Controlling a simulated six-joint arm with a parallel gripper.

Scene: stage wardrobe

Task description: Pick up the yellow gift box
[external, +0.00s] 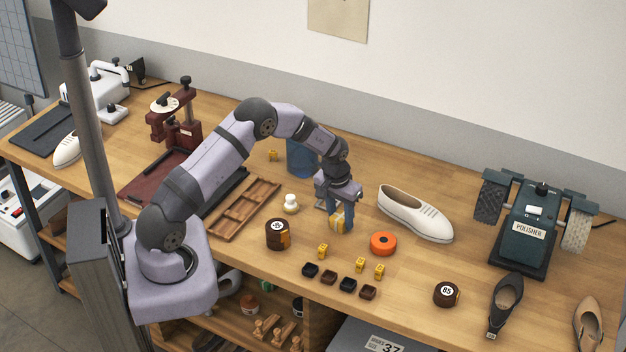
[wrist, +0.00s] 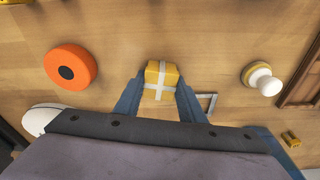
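The yellow gift box (external: 341,219) with a pale ribbon is at my gripper's fingertips near the middle of the bench. In the wrist view, the box (wrist: 162,79) lies between the two blue-grey fingers, with its ribbon cross facing the camera. My gripper (external: 340,208) points down from above, with a finger close along each side of the box (wrist: 160,90). Any gap between fingers and box is too small to make out, so I cannot tell whether they press on it. I also cannot tell whether the box touches the bench.
An orange roll (external: 383,243) and a white shoe (external: 415,214) are to the right. A white knobbed piece (external: 291,203) and a dark round tin (external: 277,234) are to the left. Small yellow pieces (external: 360,264) and dark blocks (external: 329,277) lie in front. A blue container (external: 301,158) stands behind.

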